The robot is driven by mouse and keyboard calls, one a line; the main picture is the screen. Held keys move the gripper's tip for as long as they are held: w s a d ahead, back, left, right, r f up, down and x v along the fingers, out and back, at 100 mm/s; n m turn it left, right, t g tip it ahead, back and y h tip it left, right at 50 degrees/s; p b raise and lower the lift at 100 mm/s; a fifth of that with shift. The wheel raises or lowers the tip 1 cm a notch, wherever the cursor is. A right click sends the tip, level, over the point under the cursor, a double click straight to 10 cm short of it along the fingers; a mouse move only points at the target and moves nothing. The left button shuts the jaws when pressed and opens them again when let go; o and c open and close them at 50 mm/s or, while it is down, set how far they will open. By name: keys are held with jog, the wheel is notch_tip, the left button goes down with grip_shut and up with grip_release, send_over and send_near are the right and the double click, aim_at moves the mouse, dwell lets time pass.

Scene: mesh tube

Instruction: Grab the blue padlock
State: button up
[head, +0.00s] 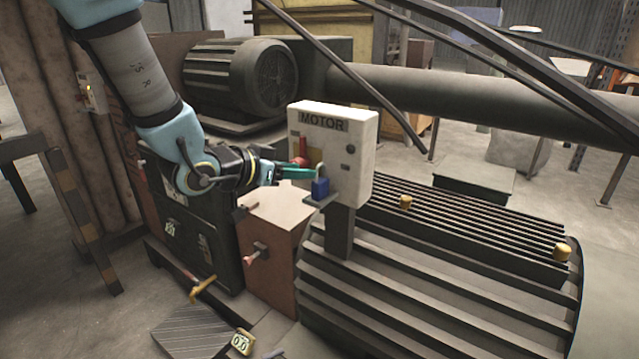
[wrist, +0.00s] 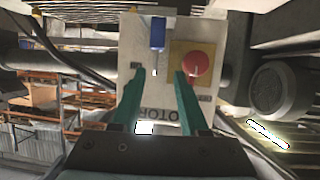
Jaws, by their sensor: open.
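The blue padlock (head: 320,188) sits on a small ledge at the lower front of the white MOTOR box (head: 357,150). Its pale shackle points up. In the wrist view the blue padlock (wrist: 158,34) shows at the top centre, beyond the fingertips, with the picture upside down. My gripper (head: 300,172) is level, with green fingers reaching toward the box from the left. In the wrist view my gripper (wrist: 160,72) is open and nothing is between its fingers. The padlock appears a little beyond and below the fingertips; the exact gap is hard to tell.
A red button (wrist: 195,63) on a yellow plate is close to one fingertip; it also shows in the head view (head: 301,146). A ribbed motor housing (head: 430,270) lies below right. A brown box (head: 275,225) stands below my gripper.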

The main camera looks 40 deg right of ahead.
aim_at(320, 180)
jog(key=p+x, duration=0.1)
jog(key=x, duration=0.3)
jog(key=p+x, duration=0.1)
jog(key=x, duration=0.1)
jog(key=shift+s+r+p, duration=0.2)
jog(key=shift+s+p, duration=0.1)
jog(key=shift+s, duration=0.05)
jog(key=shift+w+d+f, duration=0.15)
jog(key=shift+d+f, duration=0.15)
jog(key=shift+d, duration=0.3)
grip_shut()
dwell(0.7)
